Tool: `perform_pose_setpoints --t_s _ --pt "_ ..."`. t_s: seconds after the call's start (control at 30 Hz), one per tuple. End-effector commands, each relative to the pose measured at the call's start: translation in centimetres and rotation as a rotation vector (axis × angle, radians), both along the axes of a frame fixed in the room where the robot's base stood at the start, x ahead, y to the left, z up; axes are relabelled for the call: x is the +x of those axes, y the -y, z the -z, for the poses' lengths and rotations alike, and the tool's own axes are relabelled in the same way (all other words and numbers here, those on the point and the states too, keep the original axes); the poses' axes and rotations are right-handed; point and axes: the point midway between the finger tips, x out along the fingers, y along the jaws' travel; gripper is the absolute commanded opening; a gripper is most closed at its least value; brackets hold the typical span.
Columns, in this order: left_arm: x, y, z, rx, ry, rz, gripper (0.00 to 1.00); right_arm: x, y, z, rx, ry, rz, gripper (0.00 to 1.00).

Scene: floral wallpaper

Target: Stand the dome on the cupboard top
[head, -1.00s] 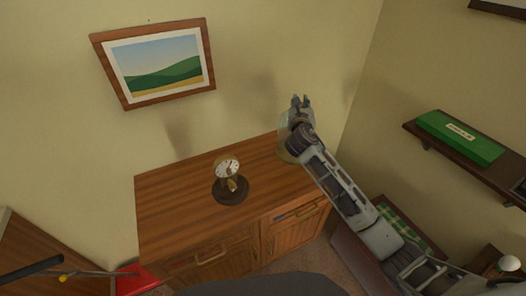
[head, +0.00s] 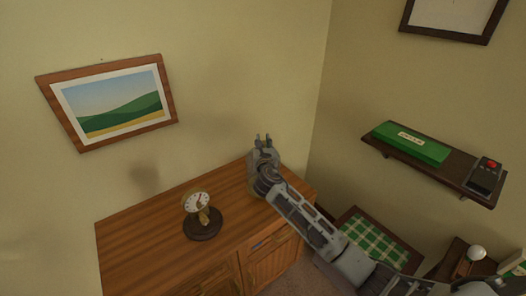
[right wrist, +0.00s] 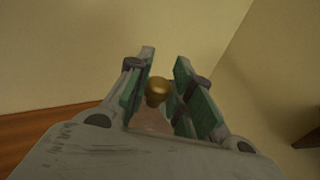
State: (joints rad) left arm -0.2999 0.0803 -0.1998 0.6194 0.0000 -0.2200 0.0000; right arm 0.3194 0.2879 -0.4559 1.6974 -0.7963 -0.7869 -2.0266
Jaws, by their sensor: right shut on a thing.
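The clear glass dome (head: 251,163) is at the cupboard's back right, mostly hidden behind my right wrist in the head view. Its brass knob (right wrist: 158,92) sits between the fingers in the right wrist view. My right gripper (head: 263,140) is shut on the dome by this knob. The wooden cupboard top (head: 150,222) carries a small clock (head: 197,202) on a dark round base, left of the dome. I cannot tell whether the dome's lower rim touches the cupboard top. My left gripper is out of view.
A wall shelf (head: 455,180) at right holds a green box (head: 412,142) and a dark device (head: 485,174). A green checked cloth (head: 375,240) lies right of the cupboard. A framed landscape (head: 115,104) hangs behind. The cupboard top's left part is clear.

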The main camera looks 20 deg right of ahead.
Motion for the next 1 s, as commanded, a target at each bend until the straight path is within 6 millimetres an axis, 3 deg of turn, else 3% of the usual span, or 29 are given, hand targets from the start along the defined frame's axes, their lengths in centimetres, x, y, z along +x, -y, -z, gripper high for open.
perform_pose_setpoints --t_s 0.4,0.87,0.9,1.0 --pt "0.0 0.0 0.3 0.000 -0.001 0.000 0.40 0.0 0.0 3.5 -0.001 0.000 0.000 0.00" --pt "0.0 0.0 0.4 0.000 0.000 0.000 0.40 0.0 0.0 3.9 0.000 0.000 0.000 0.00" --pt "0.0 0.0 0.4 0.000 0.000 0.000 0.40 0.0 0.0 4.0 0.000 -0.001 0.000 0.26" --pt "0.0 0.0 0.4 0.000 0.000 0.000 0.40 0.0 0.0 4.0 0.000 -0.002 0.000 0.39"
